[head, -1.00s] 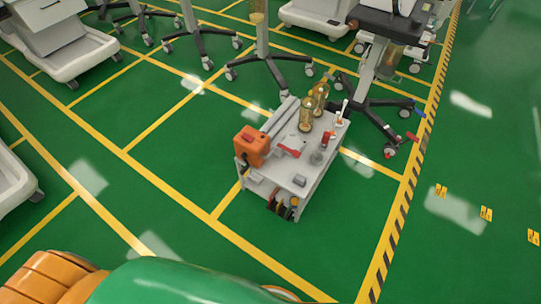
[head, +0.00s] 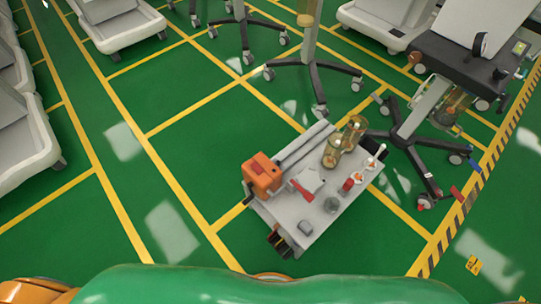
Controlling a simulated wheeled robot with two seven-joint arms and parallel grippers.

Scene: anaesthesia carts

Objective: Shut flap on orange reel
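An orange box-shaped thing (head: 262,176), which looks like the orange reel, stands on the left corner of a small grey cart (head: 318,226). A dark red patch shows on its top. I cannot tell whether its flap is open or shut at this size. Neither of my grippers is in view.
Amber jars (head: 332,152), a red-handled item (head: 301,190) and small containers share the cart top. A wheeled stand (head: 411,147) is close behind on the right. White carts (head: 122,28) stand at upper left. Green floor is free left of the cart.

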